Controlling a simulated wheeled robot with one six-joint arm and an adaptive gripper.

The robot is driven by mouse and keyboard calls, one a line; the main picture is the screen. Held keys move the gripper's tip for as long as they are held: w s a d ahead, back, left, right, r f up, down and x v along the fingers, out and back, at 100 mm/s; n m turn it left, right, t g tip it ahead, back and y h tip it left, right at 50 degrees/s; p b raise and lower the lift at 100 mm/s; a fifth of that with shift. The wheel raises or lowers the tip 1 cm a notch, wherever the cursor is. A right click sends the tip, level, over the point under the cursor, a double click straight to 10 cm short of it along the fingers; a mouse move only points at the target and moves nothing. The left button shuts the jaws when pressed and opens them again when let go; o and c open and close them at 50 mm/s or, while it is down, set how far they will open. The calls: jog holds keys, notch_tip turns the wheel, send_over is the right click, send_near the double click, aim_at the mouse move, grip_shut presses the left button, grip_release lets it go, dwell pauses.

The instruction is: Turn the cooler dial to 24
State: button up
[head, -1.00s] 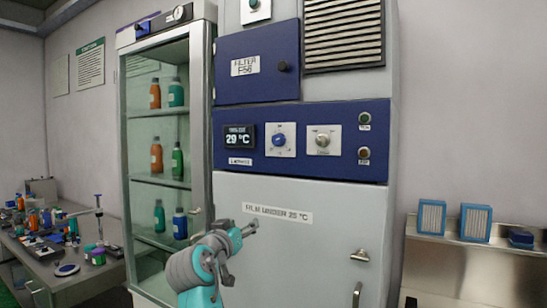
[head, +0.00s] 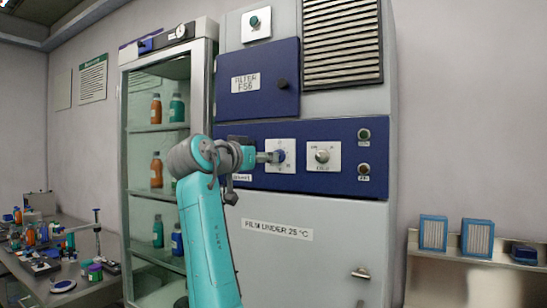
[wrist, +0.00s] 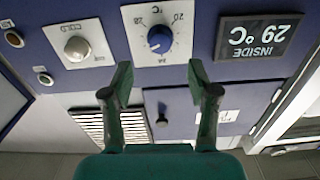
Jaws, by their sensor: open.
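The cooler dial (head: 282,156) is a blue round knob on a white plate in the dark blue control panel. It also shows in the upside-down wrist view (wrist: 160,39), with numbers around it including 20 and 24. A small pale mark shows on the knob, but I cannot tell its exact setting. My gripper (head: 268,157) is in front of the dial in the head view. In the wrist view my gripper (wrist: 158,74) has its fingers spread wide, with the dial beyond the gap between them, apparently untouched. The display (wrist: 259,38) reads INSIDE 29 °C.
A silver knob (head: 322,156) on its own plate sits right of the dial, with two small buttons beyond it. The blue filter door (head: 258,80) with a black knob is above. A glass cabinet (head: 124,160) with bottles stands left.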

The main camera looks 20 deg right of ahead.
jog(key=x, duration=0.6)
jog(key=shift+w+d, duration=0.25)
jog(key=shift+d, duration=0.05)
grip_shut()
